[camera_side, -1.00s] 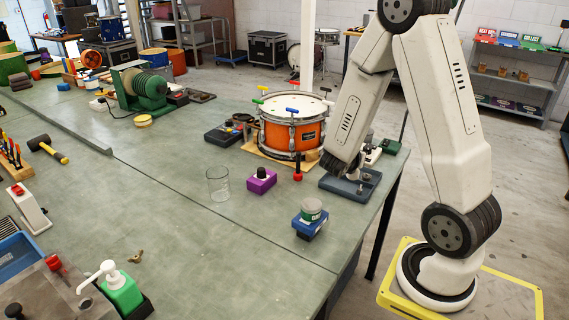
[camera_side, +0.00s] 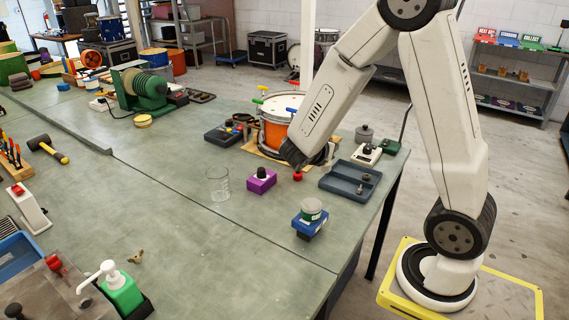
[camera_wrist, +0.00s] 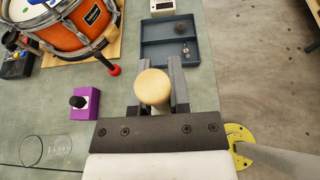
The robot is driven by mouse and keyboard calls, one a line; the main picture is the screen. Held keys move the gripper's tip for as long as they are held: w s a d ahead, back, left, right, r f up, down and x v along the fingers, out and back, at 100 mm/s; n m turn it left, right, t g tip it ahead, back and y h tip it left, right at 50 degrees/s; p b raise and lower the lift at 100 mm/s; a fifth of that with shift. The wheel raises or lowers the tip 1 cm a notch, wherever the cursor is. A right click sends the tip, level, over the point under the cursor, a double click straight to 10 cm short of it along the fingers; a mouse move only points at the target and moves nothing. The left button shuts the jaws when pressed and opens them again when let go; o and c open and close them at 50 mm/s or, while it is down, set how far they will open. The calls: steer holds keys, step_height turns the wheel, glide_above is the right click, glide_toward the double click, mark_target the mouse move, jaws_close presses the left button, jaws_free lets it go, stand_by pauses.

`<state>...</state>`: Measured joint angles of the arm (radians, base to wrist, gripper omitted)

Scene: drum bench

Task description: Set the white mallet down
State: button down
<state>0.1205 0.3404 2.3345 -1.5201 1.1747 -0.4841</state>
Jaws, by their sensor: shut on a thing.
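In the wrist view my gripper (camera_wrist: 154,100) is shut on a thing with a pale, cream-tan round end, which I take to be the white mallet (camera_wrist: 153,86). Its round end faces the camera, and the rest of it is hidden below. In the side view the end of my arm hangs beside the front right of the drum; fingers and mallet cannot be made out there. A blue-grey tray (camera_side: 341,185) with compartments and small dark parts lies to the right of my arm's end. The tray (camera_wrist: 148,55) is ahead of the fingers in the wrist view.
An orange drum (camera_side: 274,134) stands on a wooden board with a red-tipped black post (camera_wrist: 113,69) beside it. A purple block with a black knob (camera_side: 262,182), a clear beaker (camera_side: 218,186) and a blue block with a green-white tin (camera_side: 308,224) stand nearby. The front bench is mostly clear.

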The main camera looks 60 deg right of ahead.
steer(key=w+a, duration=0.3)
steer(key=a, duration=0.7)
steer(key=shift+f, duration=2.7)
steer(key=w+d+f, duration=0.3)
steer(key=w+f, duration=0.6)
steer(key=w, duration=0.4)
steer(key=shift+f, duration=0.15)
